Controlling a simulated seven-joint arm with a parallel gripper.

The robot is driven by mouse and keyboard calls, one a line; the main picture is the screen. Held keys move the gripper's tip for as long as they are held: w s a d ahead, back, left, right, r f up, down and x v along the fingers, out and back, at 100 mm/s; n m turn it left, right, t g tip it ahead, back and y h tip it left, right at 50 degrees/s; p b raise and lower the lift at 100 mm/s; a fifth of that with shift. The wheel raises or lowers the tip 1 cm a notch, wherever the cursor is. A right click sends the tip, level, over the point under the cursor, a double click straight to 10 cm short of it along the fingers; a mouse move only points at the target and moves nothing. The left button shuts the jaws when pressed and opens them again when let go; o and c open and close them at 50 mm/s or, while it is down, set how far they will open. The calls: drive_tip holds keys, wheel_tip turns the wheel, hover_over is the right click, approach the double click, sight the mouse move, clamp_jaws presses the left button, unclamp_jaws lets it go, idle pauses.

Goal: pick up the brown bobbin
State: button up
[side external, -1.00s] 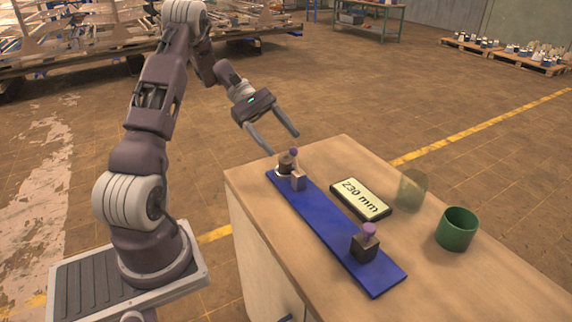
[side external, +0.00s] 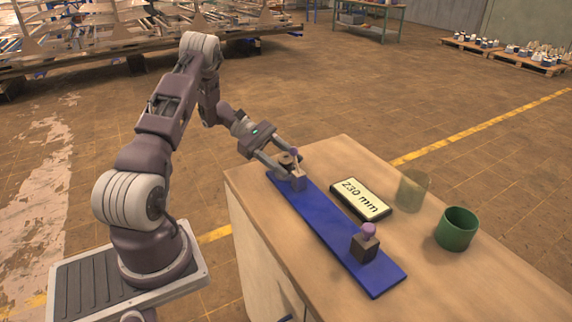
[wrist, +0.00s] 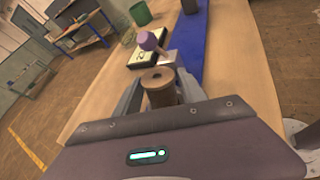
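The brown bobbin (wrist: 158,88), a spool with a flanged top and a centre hole, stands upright at the far left end of the blue board in the side view (side external: 287,158). There it is partly hidden by my gripper (side external: 289,165). My gripper is open and lowered around the bobbin, with one finger on each side. In the wrist view the bobbin sits between the two fingers (wrist: 157,95), close to both. I cannot tell whether either finger touches it.
A grey block with a purple knob (side external: 298,181) stands right beside the bobbin. The blue board (side external: 325,228) carries a dark block with a purple knob (side external: 365,246) at its near end. A "230 mm" display (side external: 361,199), a translucent olive cup (side external: 412,190) and a green cup (side external: 457,229) stand right.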

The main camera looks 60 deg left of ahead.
clamp_jaws()
drive_tip(key=shift+r, duration=0.5)
drive_tip(key=s, duration=1.7)
drive_tip(key=shift+n+h, duration=0.4)
drive_tip(key=w, duration=0.2)
drive_tip(key=w+a, duration=0.1)
drive_tip(key=w, duration=0.5)
drive_tip(key=shift+w+a+f, duration=0.1)
drive_tip(key=shift+w+a, duration=0.1)
drive_tip(key=shift+a, duration=0.15)
drive_tip(key=shift+n+h, duration=0.4)
drive_tip(key=shift+h, duration=0.3)
drive_tip(key=w, duration=0.3)
drive_tip(key=w+r, duration=0.1)
drive_tip(key=w, duration=0.1)
drive_tip(key=w+d, duration=0.1)
drive_tip(key=w, duration=0.2)
drive_tip(key=shift+w+r, duration=0.35)
drive_tip(key=shift+w+f, duration=0.2)
drive_tip(key=shift+f, duration=1.2)
